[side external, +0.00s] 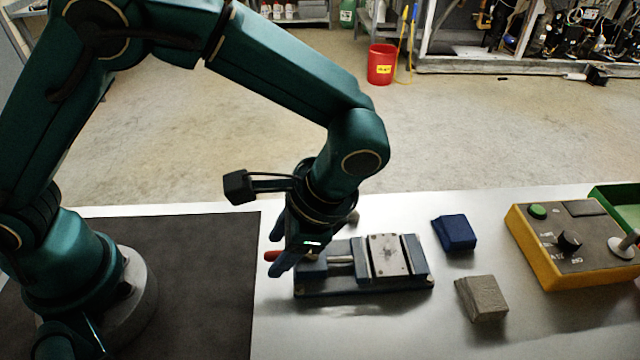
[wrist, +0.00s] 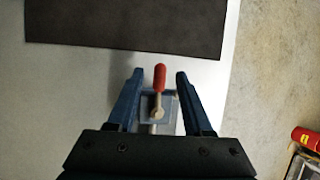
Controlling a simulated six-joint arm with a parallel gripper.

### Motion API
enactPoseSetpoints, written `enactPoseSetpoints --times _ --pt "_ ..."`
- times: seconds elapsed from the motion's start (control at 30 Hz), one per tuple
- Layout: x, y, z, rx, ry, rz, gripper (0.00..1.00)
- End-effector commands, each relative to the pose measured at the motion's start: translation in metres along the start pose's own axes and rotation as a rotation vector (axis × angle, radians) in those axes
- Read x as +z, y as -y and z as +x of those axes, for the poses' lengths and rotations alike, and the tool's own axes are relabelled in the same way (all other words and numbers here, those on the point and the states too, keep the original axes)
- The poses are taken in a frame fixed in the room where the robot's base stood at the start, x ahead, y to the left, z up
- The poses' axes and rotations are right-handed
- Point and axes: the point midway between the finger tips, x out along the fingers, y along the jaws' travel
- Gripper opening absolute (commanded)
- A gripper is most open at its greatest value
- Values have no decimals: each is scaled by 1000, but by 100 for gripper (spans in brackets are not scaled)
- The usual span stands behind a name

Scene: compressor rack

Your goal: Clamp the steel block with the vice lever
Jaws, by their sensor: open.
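The vice (side external: 362,284) is blue with a grey screw and stands on the white table. A steel block (side external: 388,255) sits between its jaws; I cannot tell whether the jaws touch it on both sides. The vice lever has a red grip (side external: 271,256) at the vice's left end. In the wrist view the red grip (wrist: 160,77) points up the picture, on a pale arm from a round hub. My gripper (wrist: 155,76) is open, with one blue finger on each side of the lever and gaps on both sides. In the side view my gripper (side external: 279,265) is at the lever, partly hiding it.
A blue block (side external: 455,233) and a grey-brown block (side external: 482,298) lie right of the vice. A yellow control box (side external: 575,245) with a green button and a knob stands at the far right. A dark mat (side external: 190,285) covers the table's left. A green tray (side external: 617,204) is partly visible.

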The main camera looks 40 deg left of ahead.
Motion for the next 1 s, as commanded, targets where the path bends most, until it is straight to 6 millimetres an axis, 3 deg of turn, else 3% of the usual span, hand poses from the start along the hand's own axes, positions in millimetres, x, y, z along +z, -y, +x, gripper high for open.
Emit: enactPoseSetpoints --times 0.27,0.4,0.77,1.0 --pt "0 0 2 0 0 0 51" --pt "0 0 2 0 0 0 0" --pt "0 1 1 -10 -6 25 0" --pt "0 6 2 -56 -30 135 0"
